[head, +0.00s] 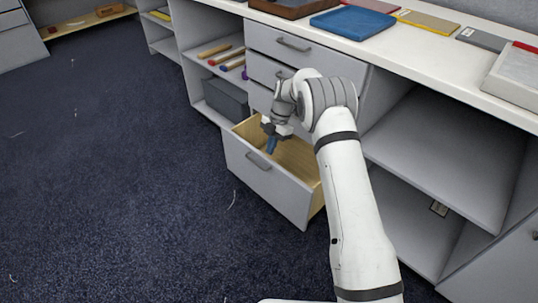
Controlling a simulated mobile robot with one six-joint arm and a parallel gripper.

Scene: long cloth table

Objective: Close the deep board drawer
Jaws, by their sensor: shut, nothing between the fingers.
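The deep drawer (265,181) is the lowest in a stack of drawers in the grey cabinet, and it stands pulled out over the floor. Its inside is light wood and its front has a grey bar handle (258,161). My gripper (271,148) is shut and empty. In the picture it overlaps the drawer's opening, behind the front panel; I cannot tell if it touches the wood. My arm hides the drawer's right rear part and some of the drawers above.
The upper drawers (302,63) look shut. Open shelves flank the stack, with rolls (222,56) and a dark box (226,98) on the left. The white top (408,53) holds a blue tray (353,22) and boards. The carpet (120,180) at left is mostly clear.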

